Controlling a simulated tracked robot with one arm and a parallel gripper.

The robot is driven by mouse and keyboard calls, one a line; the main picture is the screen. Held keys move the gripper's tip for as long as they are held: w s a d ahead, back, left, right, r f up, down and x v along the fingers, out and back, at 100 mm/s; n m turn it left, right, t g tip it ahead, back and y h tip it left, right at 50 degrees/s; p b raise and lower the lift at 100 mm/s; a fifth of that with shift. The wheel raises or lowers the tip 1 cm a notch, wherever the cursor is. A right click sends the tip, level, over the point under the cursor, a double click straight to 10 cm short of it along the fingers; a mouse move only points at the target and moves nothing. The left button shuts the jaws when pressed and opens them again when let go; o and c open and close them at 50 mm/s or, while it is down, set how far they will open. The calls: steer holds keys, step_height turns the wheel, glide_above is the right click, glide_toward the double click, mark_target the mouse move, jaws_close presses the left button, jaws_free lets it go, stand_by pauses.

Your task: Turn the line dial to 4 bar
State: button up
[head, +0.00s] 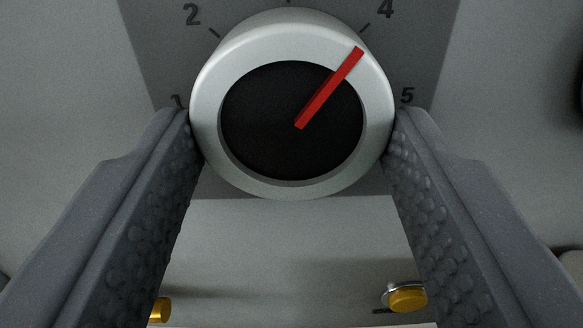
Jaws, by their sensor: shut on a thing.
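The line dial (250,178) is a round knob with a silver rim and a black face, at the top centre of the head view. Its red pointer (328,89) slants up and right, in line with the tick beside the numeral 4 (385,9). My gripper (292,135) is shut on the dial, with one grey studded finger touching each side of the rim. The numerals 1, 2 and 5 also show around the dial; the 1 is partly hidden by the left finger. The top of the scale is cut off by the frame edge.
The dial sits on a dark grey plate (440,55) on a lighter grey panel (75,75). Below are two small brass-coloured parts, one at lower right (407,299) and one by the left finger (160,310). A dark round thing is cut off at the right edge.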

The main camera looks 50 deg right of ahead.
steer(key=shift+m, duration=0.7)
steer(key=shift+r+p, duration=0.1)
steer(key=shift+p, duration=0.2)
steer(key=o, duration=1)
steer(key=shift+d, duration=0.15)
steer(key=shift+s+a, duration=0.25)
steer(key=shift+a, duration=0.25)
steer(key=b+v, duration=0.4)
steer(key=v, duration=0.8)
steer(key=shift+s+a, duration=0.3)
